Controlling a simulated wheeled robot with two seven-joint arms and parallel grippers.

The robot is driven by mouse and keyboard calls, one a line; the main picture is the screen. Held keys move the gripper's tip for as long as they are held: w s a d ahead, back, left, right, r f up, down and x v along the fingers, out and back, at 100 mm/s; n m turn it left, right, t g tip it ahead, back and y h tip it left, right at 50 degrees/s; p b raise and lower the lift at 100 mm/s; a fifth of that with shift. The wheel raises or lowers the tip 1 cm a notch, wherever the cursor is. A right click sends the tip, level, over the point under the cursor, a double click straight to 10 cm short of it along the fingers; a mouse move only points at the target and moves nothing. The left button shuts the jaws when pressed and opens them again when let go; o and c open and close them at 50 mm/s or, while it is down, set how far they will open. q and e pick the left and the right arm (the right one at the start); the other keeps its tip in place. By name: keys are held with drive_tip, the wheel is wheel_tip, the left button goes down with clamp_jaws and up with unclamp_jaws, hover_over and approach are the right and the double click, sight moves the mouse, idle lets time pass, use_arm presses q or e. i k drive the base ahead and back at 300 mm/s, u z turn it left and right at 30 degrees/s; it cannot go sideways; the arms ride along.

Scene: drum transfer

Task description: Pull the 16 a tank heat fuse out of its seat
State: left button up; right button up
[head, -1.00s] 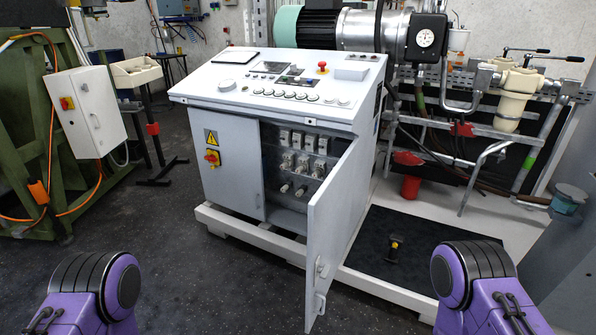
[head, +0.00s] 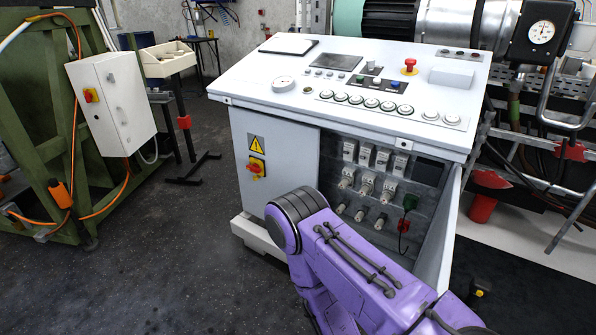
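The open control cabinet (head: 300,185) shows several rows of pale fuse holders inside. An upper row of white blocks (head: 382,158) sits above a middle row (head: 367,184) and a lower row of round-ended fuses (head: 360,214). Labels are too small to read, so I cannot tell which is the 16 A tank heat fuse. A green part (head: 409,202) and a red part with a thin dark cord are at the right of the rows. A purple arm of mine crosses in front of the cabinet's lower part and hides some of it. Neither gripper is in view.
The right door leaf (head: 447,235) stands open at the cabinet's right. The left leaf (head: 277,170) is closed, with a red-and-yellow switch (head: 256,168). A black-and-yellow object (head: 479,290) lies on the dark mat at lower right. Open floor (head: 150,265) is at left.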

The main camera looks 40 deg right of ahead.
sight(364, 190)
drive_tip(key=u, duration=0.1)
drive_tip(key=i, duration=1.25)
drive_tip(key=z, duration=1.1)
drive_tip(key=i, duration=1.1)
drive_tip(key=z, duration=1)
